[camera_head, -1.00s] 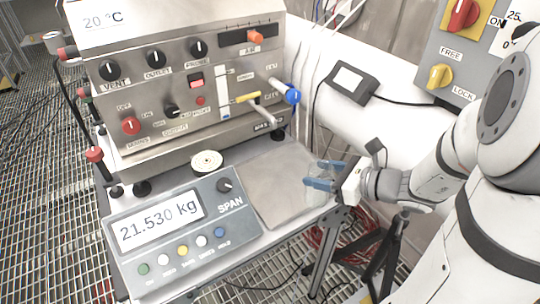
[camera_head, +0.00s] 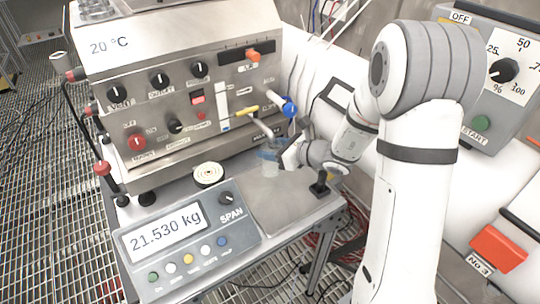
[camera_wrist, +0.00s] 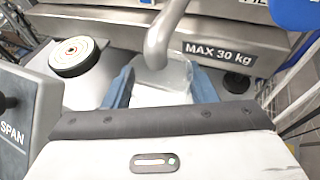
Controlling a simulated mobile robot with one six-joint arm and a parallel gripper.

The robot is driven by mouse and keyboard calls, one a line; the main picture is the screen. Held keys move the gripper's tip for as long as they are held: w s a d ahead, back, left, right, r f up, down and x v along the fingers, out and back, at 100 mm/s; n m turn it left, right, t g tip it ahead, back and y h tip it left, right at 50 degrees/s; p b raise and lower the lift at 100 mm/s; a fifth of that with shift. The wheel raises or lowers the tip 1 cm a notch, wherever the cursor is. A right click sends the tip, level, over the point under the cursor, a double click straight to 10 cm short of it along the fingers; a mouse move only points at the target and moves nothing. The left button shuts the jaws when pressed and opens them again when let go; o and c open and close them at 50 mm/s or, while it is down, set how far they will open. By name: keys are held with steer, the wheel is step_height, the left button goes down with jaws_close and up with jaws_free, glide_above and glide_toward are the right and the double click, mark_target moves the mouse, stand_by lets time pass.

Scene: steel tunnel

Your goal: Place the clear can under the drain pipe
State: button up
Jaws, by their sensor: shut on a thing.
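The clear can (camera_wrist: 172,78) is a see-through vessel between the blue fingers of my gripper (camera_wrist: 162,88) in the wrist view. In the head view the can (camera_head: 270,167) shows faintly at my gripper (camera_head: 272,155), over the back of the steel plate. The drain pipe (camera_wrist: 163,38) is a grey bent tube that comes down from the machine. In the wrist view its lower end overlaps the can's mouth. I cannot tell the exact height gap between them.
A scale display (camera_head: 180,233) reads 21.530 kg at the front left. A round white disc (camera_head: 208,174) lies behind it. The steel plate (camera_head: 285,200) is bare at its front. The machine front (camera_head: 160,100) with knobs stands close behind the can.

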steer(key=shift+f, duration=1.7)
steer(key=shift+f, duration=0.15)
steer(key=o, duration=1)
steer(key=shift+o, duration=0.2)
